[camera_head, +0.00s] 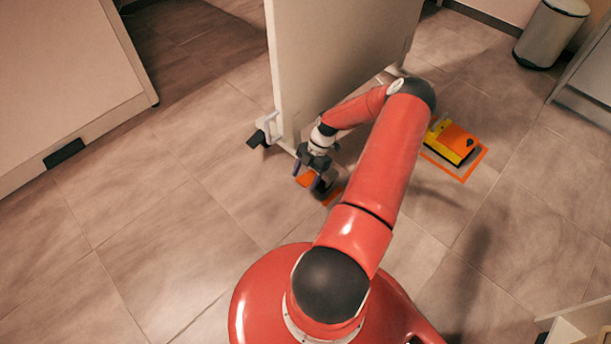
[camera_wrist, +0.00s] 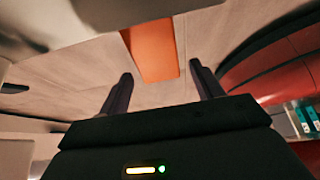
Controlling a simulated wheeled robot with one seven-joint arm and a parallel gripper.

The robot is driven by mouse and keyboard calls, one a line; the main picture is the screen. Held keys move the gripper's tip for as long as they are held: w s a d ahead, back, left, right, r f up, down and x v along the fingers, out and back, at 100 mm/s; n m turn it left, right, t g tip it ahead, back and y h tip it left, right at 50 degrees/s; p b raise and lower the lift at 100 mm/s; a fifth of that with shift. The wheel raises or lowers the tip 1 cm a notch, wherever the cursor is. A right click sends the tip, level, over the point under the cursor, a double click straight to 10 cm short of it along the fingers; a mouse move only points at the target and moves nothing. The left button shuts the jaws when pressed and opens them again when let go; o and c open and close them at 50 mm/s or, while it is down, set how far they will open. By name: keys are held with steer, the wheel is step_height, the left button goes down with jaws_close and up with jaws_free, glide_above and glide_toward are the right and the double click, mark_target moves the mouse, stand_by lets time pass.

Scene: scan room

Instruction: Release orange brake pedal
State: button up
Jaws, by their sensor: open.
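My gripper (camera_head: 307,176) is open at the foot of the tall panel, with its dark fingers pointing down toward the floor. An orange piece, which looks like the brake pedal (camera_head: 305,181), shows just by the fingers. In the wrist view a flat orange bar, likely the same pedal (camera_wrist: 155,50), lies beyond and between the two open fingertips (camera_wrist: 160,85). Nothing is held between the fingers. I cannot tell whether a finger touches the pedal. My gripper and arm hide part of the area around it.
A tall pale panel (camera_head: 335,55) stands on casters, with a dark caster (camera_head: 260,136) at its left. A yellow and orange block (camera_head: 455,141) sits in an orange floor outline at right. A bin (camera_head: 550,32) stands back right.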

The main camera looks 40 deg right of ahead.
mark_target(313, 174)
steer(key=shift+v, duration=3.9)
steer(key=shift+r, duration=0.1)
